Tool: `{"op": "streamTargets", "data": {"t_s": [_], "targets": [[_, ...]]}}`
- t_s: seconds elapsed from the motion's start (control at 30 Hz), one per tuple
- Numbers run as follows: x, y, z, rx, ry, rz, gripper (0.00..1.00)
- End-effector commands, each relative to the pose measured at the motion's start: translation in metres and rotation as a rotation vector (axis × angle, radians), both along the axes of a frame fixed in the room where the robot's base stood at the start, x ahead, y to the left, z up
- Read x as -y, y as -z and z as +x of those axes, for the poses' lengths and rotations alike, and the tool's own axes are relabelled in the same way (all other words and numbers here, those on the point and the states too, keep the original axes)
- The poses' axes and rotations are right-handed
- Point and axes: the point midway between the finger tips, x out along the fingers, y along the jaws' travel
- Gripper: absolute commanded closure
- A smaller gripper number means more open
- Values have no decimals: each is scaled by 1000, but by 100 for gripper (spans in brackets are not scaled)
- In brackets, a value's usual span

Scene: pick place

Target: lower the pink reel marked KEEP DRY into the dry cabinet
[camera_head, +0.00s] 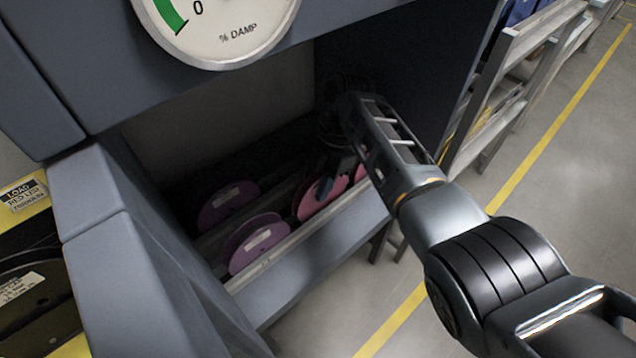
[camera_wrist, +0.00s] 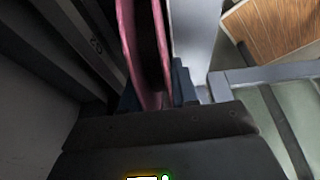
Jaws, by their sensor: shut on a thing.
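The pink reel (camera_head: 311,203) is inside the dry cabinet (camera_head: 300,263), at the right end of the row and close behind the front rail. My gripper (camera_head: 326,187) reaches in from the right and is shut on the reel; one dark blue finger lies across its face. In the wrist view the pink reel (camera_wrist: 146,45) stands edge-on between the fingers of my gripper (camera_wrist: 160,93). Its lower part is hidden by the rail, and no KEEP DRY marking is readable. More pink (camera_head: 360,172) shows beside my wrist; I cannot tell whether it is a separate reel.
Two purple reels with pale labels stand left in the cabinet, one at the front (camera_head: 250,246) and one behind (camera_head: 226,204). A % DAMP gauge (camera_head: 222,22) hangs above the opening. A dark reel (camera_head: 30,300) lies outside at left. A metal rack (camera_head: 520,75) stands at right.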

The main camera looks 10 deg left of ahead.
Motion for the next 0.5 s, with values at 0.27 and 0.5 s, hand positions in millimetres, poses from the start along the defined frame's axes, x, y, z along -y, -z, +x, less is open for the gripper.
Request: {"op": "streamTargets", "data": {"t_s": [0.27,0.5], "targets": [[0,7,0,0,0,0,100],[0,8,0,0,0,0,68]]}}
